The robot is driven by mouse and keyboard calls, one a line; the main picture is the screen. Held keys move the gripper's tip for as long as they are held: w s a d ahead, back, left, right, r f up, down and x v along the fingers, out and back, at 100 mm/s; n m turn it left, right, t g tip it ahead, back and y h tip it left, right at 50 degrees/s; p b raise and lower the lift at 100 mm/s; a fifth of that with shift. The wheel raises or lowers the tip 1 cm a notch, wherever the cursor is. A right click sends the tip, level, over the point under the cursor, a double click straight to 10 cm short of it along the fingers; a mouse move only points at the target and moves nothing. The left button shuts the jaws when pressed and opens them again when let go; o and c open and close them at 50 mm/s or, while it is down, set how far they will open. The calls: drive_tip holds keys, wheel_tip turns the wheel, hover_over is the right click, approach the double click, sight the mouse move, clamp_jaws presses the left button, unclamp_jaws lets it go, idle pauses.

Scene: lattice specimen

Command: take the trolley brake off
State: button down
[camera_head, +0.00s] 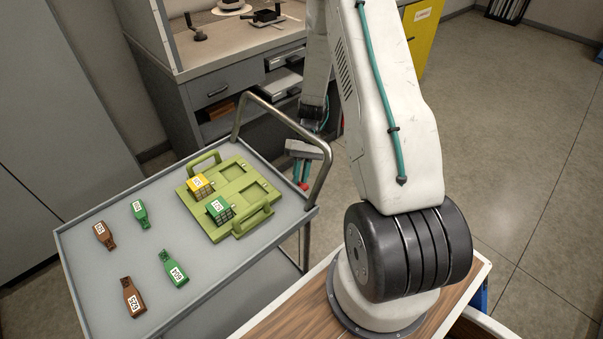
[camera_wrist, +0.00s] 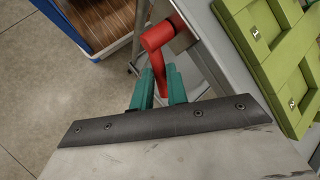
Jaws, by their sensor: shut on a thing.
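The trolley (camera_head: 85,268) stands left of my arm, with a grey tray top and a bent metal push handle (camera_head: 324,172) at its far right end. A red brake lever (camera_wrist: 156,48) shows at the trolley's edge in the wrist view; only a small red bit (camera_head: 304,186) shows in the head view. My gripper (camera_wrist: 160,85) has its teal fingers on either side of the lever's lower part and is shut on it. In the head view my gripper (camera_head: 301,172) is beside the push handle, partly hidden by it.
On the trolley lie a green carrier (camera_head: 231,180) with a yellow-topped block (camera_head: 201,185) and a green block (camera_head: 219,207), plus several brown and green tags (camera_head: 132,297). A grey workbench (camera_head: 215,92) with open drawers stands behind. Floor at right is clear.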

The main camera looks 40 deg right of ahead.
drive_tip(key=shift+f, duration=0.15)
drive_tip(key=g, duration=0.1)
drive_tip(key=f+m+g, duration=0.1)
drive_tip(key=g, duration=0.1)
drive_tip(key=shift+s, duration=0.15)
drive_tip(key=shift+f, duration=0.1)
drive_tip(key=g, duration=0.1)
drive_tip(key=f+m+g, duration=0.1)
drive_tip(key=g, duration=0.1)
drive_tip(key=shift+s+m+y, duration=0.3)
drive_tip(key=c, duration=1.3)
unclamp_jaws()
